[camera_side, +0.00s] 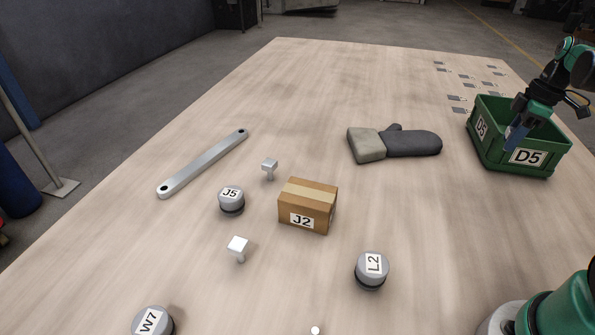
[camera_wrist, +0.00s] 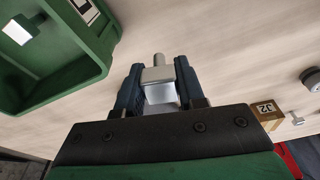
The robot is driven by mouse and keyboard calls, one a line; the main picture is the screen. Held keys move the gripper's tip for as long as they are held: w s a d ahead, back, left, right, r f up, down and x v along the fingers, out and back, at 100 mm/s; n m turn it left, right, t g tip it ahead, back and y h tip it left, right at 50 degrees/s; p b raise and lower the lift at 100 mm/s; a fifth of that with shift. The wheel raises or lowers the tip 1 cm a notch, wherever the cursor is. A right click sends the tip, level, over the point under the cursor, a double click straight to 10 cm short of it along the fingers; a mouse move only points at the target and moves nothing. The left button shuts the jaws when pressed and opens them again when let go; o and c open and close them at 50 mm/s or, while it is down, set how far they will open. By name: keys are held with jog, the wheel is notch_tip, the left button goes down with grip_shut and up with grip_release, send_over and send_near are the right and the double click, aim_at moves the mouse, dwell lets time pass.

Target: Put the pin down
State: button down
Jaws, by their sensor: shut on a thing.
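My gripper (camera_wrist: 158,82) is shut on a pale metal pin (camera_wrist: 159,74) with a square head and a short round shaft, which points away from the jaws. In the side view my gripper (camera_side: 514,138) is at the green bin marked D5 (camera_side: 482,152), its blue fingers overlapping the bin; the held pin cannot be made out there. In the wrist view the bin (camera_wrist: 80,82) lies to the left of the jaws, with a light piece (camera_wrist: 19,31) inside it. Two similar pins stand on the table, one behind (camera_side: 269,168) and one in front (camera_side: 238,247).
A cardboard box J2 (camera_side: 307,213), knobs J5 (camera_side: 231,200), L2 (camera_side: 371,270) and W7 (camera_side: 153,322), a metal bar (camera_side: 203,163) and a grey mitt (camera_side: 410,143) lie on the table (camera_side: 300,90). Small flat brackets (camera_side: 457,98) are scattered behind the bin.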

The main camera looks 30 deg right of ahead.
aim_at(484, 185)
notch_tip(484, 185, down, 9)
dwell(0.4)
jog(key=shift+f, duration=0.15)
jog(key=c, duration=0.5)
grip_release()
jog(key=shift+c, duration=0.2)
